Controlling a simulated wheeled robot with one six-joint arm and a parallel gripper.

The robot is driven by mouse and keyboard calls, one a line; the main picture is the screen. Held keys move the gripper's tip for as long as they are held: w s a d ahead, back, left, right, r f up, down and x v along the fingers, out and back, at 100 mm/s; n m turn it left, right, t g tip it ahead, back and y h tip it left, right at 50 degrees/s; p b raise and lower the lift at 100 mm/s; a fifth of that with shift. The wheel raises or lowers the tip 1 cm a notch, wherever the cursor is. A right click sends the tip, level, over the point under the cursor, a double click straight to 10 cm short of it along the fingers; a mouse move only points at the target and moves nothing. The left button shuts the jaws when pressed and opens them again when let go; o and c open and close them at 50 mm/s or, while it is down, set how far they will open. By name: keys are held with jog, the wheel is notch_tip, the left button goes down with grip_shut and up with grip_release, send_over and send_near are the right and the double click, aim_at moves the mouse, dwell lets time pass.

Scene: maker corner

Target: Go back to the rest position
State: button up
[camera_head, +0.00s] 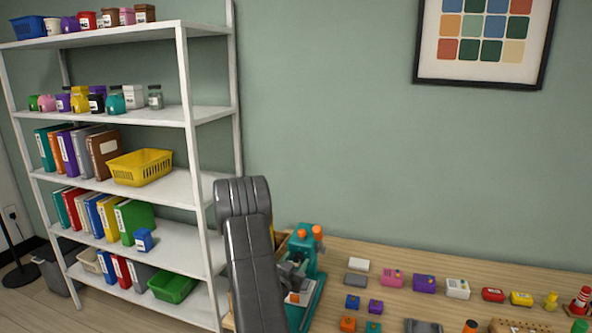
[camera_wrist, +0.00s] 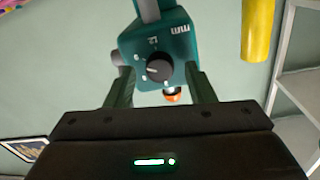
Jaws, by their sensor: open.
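My gripper (camera_wrist: 158,70) is open in the wrist view, its two dark fingers apart with nothing held between them. A teal machine (camera_wrist: 160,32) with a black dial and an orange tip shows beyond and between the fingers; whether they touch it cannot be told. In the head view a teal machine with orange knobs (camera_head: 305,250) stands at the left end of the wooden table, just right of my grey arm. My gripper cannot be made out clearly in the head view.
A white shelf unit (camera_head: 188,130) with binders, baskets and jars stands left of my arm. The wooden table (camera_head: 385,257) carries several small coloured boxes, blocks and bottles on the right. A framed picture (camera_head: 482,74) hangs on the green wall. A yellow cylinder (camera_wrist: 258,30) shows in the wrist view.

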jog(key=n+p, duration=0.1)
jog(key=p, duration=0.1)
jog(key=shift+r+p, duration=0.2)
jog(key=shift+p, duration=0.1)
jog(key=v, duration=0.1)
jog(key=b+v, duration=0.2)
jog(key=shift+s+a+f, duration=0.15)
jog(key=shift+s+f, duration=0.1)
jog(key=shift+f, duration=0.05)
jog(key=shift+s+a, duration=0.15)
jog(key=shift+s, duration=0.35)
jog(key=shift+r, duration=0.15)
